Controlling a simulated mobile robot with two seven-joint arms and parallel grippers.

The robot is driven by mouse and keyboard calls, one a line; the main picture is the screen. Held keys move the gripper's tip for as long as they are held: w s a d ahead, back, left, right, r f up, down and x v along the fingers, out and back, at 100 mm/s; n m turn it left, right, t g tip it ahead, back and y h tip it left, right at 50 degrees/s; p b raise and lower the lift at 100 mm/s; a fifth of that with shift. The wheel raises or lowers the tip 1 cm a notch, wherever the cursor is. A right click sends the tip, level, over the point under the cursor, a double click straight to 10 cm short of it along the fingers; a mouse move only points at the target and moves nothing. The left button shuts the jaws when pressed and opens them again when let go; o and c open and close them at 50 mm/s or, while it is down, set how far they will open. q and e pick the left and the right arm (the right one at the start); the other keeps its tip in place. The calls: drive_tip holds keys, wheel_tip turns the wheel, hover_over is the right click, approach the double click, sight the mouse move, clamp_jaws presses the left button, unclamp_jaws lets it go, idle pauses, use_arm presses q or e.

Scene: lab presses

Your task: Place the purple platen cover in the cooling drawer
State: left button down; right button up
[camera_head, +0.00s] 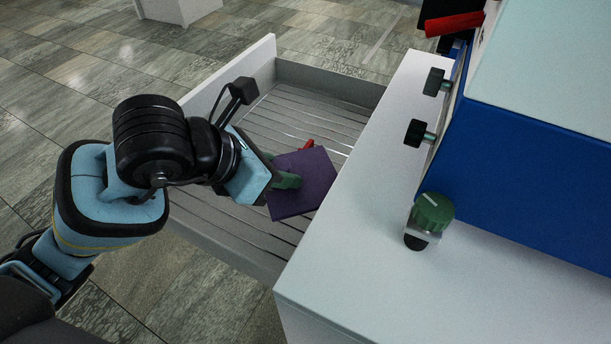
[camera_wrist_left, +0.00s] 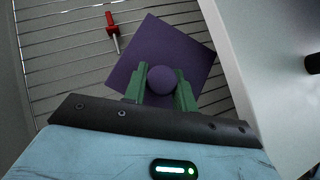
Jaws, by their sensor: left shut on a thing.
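The purple platen cover (camera_head: 307,184) is a flat square plate with a round knob, seen in the head view over the drawer. My left gripper (camera_head: 287,180) has its green fingers shut on the cover's knob. In the left wrist view the fingers (camera_wrist_left: 162,88) stand on either side of the purple knob, and the square cover (camera_wrist_left: 150,47) spreads out beyond them. The cooling drawer (camera_head: 262,50) is open, with a slatted grey floor. The cover is over the drawer floor; I cannot tell whether it touches the floor. My right gripper is not in view.
A red-handled tool (camera_wrist_left: 111,24) lies on the drawer slats beside the cover. The white cabinet top (camera_head: 370,200) borders the drawer on the right. A blue press (camera_head: 520,150) with a green knob (camera_head: 432,210) stands on it. Slats at the drawer's far end are clear.

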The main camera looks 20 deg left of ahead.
sight(281, 191)
use_arm(q)
wheel_tip(281, 191, down, 4)
drive_tip(key=shift+f+b, duration=0.15)
drive_tip(key=shift+b, duration=0.55)
drive_tip(key=shift+f, duration=0.65)
wheel_tip(281, 191, down, 4)
drive_tip(key=shift+f+b, duration=0.1)
drive_tip(key=shift+b, duration=1)
